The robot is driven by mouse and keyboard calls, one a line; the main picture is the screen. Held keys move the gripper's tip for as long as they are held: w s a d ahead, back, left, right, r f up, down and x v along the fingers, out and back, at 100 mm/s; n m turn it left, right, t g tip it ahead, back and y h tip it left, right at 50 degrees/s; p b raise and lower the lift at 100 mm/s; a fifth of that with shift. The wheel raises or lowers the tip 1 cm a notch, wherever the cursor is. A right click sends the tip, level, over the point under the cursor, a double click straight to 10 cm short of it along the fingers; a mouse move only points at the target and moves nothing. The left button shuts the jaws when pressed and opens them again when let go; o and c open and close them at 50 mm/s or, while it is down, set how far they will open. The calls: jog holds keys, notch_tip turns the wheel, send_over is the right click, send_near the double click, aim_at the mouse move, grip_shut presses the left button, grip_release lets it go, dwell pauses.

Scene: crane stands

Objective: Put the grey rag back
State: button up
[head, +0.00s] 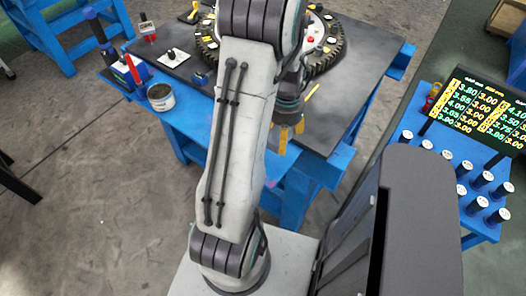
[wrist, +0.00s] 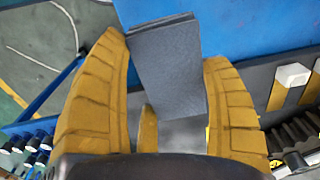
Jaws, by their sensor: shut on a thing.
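The grey rag (wrist: 168,72) shows in the wrist view as a flat, dark grey, roughly rectangular piece. It lies between the two yellow fingers of my gripper (wrist: 163,55), which is shut on it. Its far end sticks out past the fingertips, over a blue surface. In the head view my gripper (head: 289,132) points down at the front edge of the dark-topped blue stand (head: 345,120). I cannot make out the rag in the head view, where the arm and fingers hide much of that spot.
A large toothed ring (head: 330,50) sits on the dark stand top. A can (head: 160,97) and small tools are at its left side. At the right, a blue stand (head: 480,234) carries several dark-and-white cylinders and a black number board (head: 480,110). Bare floor lies at left.

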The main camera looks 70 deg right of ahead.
jog(key=w+a+f, duration=0.1)
jog(key=w+f, duration=0.1)
jog(key=w, duration=0.1)
jog(key=w+a+f, duration=0.1)
jog(key=shift+w+a, duration=0.2)
jog(key=shift+a, duration=0.15)
jog(key=shift+f+p, duration=0.55)
jog(key=shift+f, duration=1.5)
jog(key=shift+f, duration=0.15)
jog(key=o, duration=1.2)
jog(key=shift+c, duration=0.2)
